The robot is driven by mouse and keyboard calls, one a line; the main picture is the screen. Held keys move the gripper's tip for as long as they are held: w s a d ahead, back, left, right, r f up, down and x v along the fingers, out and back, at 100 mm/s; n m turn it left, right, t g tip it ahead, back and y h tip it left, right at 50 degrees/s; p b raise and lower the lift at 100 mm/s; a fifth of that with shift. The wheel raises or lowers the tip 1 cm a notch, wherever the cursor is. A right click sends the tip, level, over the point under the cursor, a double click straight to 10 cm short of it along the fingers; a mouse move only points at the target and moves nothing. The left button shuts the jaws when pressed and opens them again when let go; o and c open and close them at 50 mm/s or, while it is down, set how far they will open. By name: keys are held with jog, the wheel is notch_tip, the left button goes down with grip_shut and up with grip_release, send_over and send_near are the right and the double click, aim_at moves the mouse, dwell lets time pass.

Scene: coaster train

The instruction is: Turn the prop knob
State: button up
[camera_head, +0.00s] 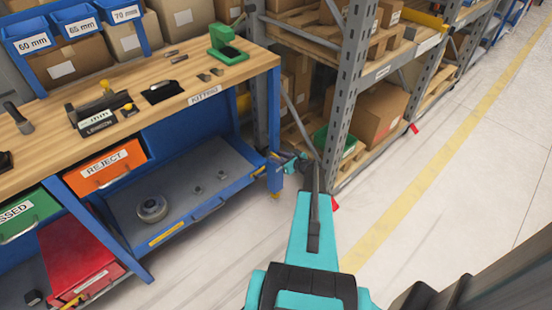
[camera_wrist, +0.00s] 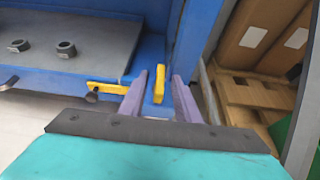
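A small upright yellow piece (camera_wrist: 158,88) shows by the workbench's blue leg in the wrist view, and may be the prop knob. My gripper (camera_wrist: 162,77) is open, its two purple fingers on either side of this piece, with gaps visible. I cannot tell how far in depth the piece is from the fingertips. A second yellow piece (camera_wrist: 108,88) lies flat to the left, with a dark round knob (camera_wrist: 92,97) at its end. In the head view my gripper (camera_head: 281,157) is beside the front right bench leg (camera_head: 274,160). The yellow pieces are not clear there.
The bench's lower shelf (camera_head: 185,207) holds a ring-shaped part (camera_head: 151,208) and small nuts. A storage rack upright (camera_head: 345,90) and a green bin (camera_head: 349,142) stand close on the right. Open floor (camera_head: 450,200) lies further right.

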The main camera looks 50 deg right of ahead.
jog(key=shift+w+f, duration=0.15)
jog(key=shift+w, duration=0.15)
grip_shut()
jog(key=shift+s+a, duration=0.1)
jog(key=shift+a, duration=0.35)
jog(key=shift+d, duration=0.3)
jog(key=shift+b, duration=0.35)
